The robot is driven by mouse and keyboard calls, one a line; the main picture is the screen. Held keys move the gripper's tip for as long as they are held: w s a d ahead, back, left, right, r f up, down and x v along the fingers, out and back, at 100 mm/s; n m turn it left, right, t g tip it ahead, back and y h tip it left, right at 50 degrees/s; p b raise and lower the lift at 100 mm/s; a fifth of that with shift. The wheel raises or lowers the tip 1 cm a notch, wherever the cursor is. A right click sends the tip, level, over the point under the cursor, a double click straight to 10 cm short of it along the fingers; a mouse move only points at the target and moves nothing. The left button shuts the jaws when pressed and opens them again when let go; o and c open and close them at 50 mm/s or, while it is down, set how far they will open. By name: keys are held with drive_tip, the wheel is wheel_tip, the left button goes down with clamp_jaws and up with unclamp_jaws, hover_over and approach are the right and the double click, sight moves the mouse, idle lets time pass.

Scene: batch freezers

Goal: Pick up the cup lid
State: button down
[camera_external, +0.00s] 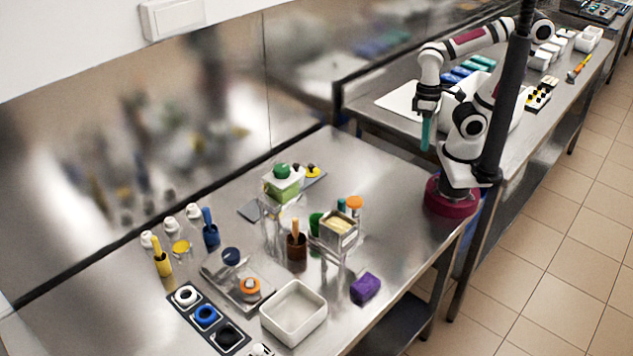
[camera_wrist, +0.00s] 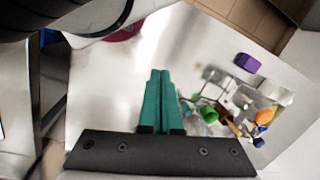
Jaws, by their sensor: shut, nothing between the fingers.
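My gripper (camera_external: 426,147) has teal fingers and hangs pointing down near my base, above the far right end of the steel table. In the wrist view its fingers (camera_wrist: 160,75) are closed together with nothing between them. I cannot tell for sure which thing is the cup lid. Small round pieces that could be lids include an orange disc (camera_external: 355,202) beside the metal container, a dark blue round piece (camera_external: 231,256) and an orange ring-like piece (camera_external: 250,288) on the metal tray. All stand well apart from my gripper, toward the table's middle and near left.
A white bin (camera_external: 293,312), a purple block (camera_external: 366,287), a metal container (camera_external: 339,231) and a brown cup (camera_external: 297,247) crowd the table. Steel near my base is bare. The wall (camera_external: 190,130) runs along the back.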

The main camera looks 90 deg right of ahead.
idle(0.4)
drive_tip(key=c, duration=0.8)
unclamp_jaws()
drive_tip(key=m+h, duration=0.2)
drive_tip(key=m, duration=1.9)
hover_over(311, 166)
wheel_tip(311, 166, down, 5)
wheel_tip(311, 166, down, 16)
drive_tip(key=shift+d+r, duration=0.15)
drive_tip(key=shift+r, duration=0.05)
